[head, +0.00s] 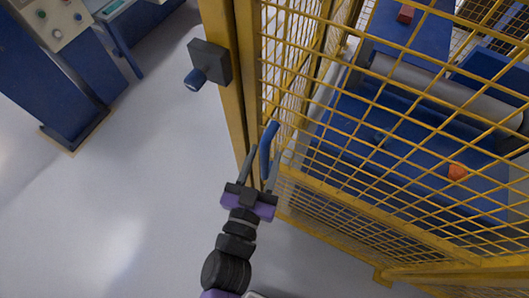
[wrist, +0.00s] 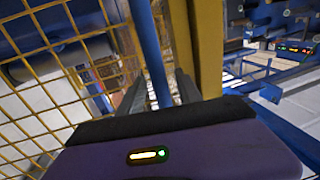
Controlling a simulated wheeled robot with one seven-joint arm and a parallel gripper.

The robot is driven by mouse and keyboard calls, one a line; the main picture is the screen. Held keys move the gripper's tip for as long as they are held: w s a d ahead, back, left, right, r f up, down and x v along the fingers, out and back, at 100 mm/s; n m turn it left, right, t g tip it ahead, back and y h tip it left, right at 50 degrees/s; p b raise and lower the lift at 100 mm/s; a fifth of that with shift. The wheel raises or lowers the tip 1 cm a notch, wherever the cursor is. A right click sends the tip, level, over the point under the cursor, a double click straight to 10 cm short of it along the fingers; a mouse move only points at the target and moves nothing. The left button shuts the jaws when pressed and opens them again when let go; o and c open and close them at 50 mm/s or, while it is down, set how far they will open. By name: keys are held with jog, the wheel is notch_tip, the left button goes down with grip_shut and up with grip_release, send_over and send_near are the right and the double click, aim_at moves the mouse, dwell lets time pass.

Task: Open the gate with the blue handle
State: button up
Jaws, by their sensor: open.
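The blue handle (head: 267,150) is an upright bar on the yellow frame edge of the mesh gate (head: 345,205). It also shows in the wrist view (wrist: 149,45), running down between my fingers. My gripper (head: 265,157) is open, with one finger on each side of the handle's lower part. In the wrist view my gripper (wrist: 159,88) shows a gap between the handle and the fingers; whether either finger touches it is hard to tell. The gate's edge stands close beside a yellow post (head: 221,60), and the gate looks shut.
A dark box with a blue knob (head: 197,77) sticks out from the yellow post, above and left of my gripper. Behind the mesh are blue machinery with a grey roller (head: 440,88) and an orange object (head: 457,172). A blue console (head: 50,80) stands left. Grey floor (head: 130,190) between is clear.

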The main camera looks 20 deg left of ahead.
jog(key=shift+w, duration=0.35)
grip_shut()
dwell(1.2)
